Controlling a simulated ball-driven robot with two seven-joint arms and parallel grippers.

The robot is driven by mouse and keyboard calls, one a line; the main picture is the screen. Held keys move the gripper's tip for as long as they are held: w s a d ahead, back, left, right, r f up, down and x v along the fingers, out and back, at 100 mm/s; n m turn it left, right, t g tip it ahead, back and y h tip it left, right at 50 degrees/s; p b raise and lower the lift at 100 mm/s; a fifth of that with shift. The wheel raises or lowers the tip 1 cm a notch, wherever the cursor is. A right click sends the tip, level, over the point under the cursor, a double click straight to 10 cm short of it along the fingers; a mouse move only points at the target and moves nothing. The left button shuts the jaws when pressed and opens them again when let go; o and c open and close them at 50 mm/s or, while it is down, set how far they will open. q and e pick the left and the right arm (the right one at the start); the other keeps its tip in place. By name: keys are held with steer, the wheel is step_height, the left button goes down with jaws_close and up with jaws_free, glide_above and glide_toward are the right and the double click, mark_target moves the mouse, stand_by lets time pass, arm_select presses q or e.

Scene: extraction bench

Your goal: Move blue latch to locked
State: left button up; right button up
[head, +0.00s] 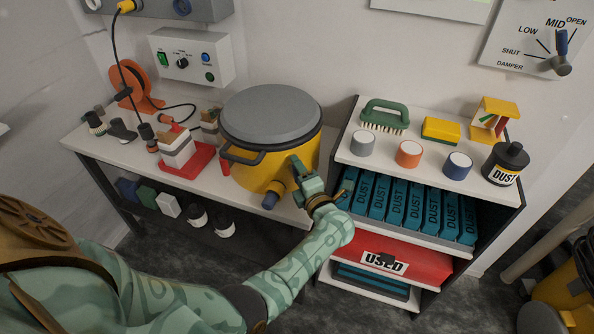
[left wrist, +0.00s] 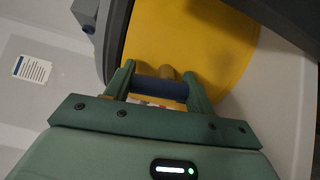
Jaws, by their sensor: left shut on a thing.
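A yellow drum (head: 255,172) with a grey lid (head: 270,112) stands on the white bench top. My left gripper (head: 301,176) is at the drum's right front side, below the lid rim. In the left wrist view, my left gripper (left wrist: 158,84) is shut on a blue bar, the blue latch (left wrist: 160,91), which spans between its two fingers. A short tan stub shows just beyond the latch, against the yellow drum wall (left wrist: 185,40). In the head view the gripper hides the latch, so its locked or unlocked position cannot be told. My right gripper is not in view.
A dark handle (head: 240,160) curves along the drum's left side. To the right, a shelf (head: 345,151) holds a brush, several round caps and teal DUST boxes (head: 395,198).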

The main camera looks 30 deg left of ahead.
arm_select(q)
steer(key=shift+w+d+m, duration=0.1)
steer(key=shift+d+m, duration=0.05)
steer(key=shift+m, duration=0.45)
steer(key=o, duration=1)
